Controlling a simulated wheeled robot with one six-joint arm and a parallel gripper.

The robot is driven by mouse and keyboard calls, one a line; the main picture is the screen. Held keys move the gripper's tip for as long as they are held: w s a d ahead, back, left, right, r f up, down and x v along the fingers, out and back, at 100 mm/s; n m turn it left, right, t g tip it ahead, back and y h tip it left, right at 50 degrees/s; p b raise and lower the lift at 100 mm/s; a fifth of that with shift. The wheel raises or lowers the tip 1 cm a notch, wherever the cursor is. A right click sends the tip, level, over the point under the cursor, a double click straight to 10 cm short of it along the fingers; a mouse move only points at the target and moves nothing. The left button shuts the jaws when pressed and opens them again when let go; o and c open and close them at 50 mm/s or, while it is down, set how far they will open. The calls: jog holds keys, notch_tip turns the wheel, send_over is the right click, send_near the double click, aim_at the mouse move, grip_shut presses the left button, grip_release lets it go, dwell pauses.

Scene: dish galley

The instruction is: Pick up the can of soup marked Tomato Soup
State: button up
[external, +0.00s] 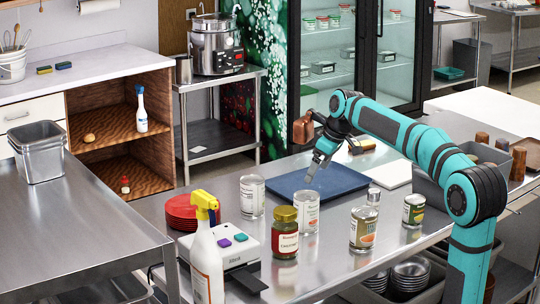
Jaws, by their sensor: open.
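My gripper (317,170) is open and empty above the blue tray, pointing down, a little above and behind a pale-labelled can (306,213). Several other cans stand on the steel counter. One whitish can (252,197) is to the left. The label words are too small to read, so I cannot tell which can is marked Tomato Soup.
A jar with a red label (285,235) stands in front of the pale can. A spray bottle (206,255), a white device with coloured buttons (236,246) and red plates (181,212) crowd the left. The blue tray (345,177) lies behind the cans, and a grey bin (428,188) is right.

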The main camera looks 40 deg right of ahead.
aim_at(307, 195)
jog(key=x, duration=0.7)
jog(key=shift+w+f, duration=0.1)
jog(key=shift+f, duration=0.15)
jog(key=shift+s+x, duration=0.15)
jog(key=shift+x, duration=1.15)
jog(key=shift+s+x, duration=0.15)
jog(key=shift+x, duration=1.2)
jog(key=shift+c, duration=0.2)
jog(key=c, duration=1.3)
jog(key=shift+c, duration=0.2)
